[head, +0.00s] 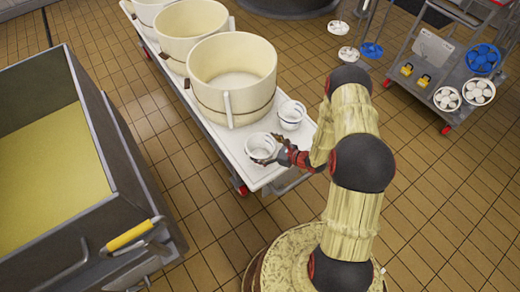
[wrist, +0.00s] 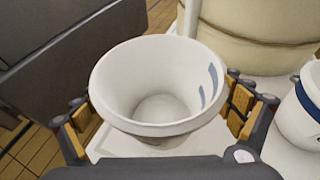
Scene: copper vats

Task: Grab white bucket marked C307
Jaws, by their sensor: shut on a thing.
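A small white bucket (head: 259,146) stands at the near end of a white wheeled table (head: 248,172). It is empty, with blue marks on its inner wall, and also shows in the wrist view (wrist: 155,110). No C307 label can be read. My gripper (head: 268,158) is shut on this bucket, with one finger on each side of it in the wrist view (wrist: 155,125). The bucket looks upright. A second small white bucket (head: 292,115) with a dark band stands just behind and to the right; it is partly cut off in the wrist view (wrist: 305,105).
Large cream tubs (head: 215,100) line the table behind the small buckets. A dark vat (head: 95,130) with yellowish contents stands at the left. A grey cart (head: 435,75) with blue and white wheel-like parts stands at the upper right. The tiled floor (head: 450,210) at lower right is clear.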

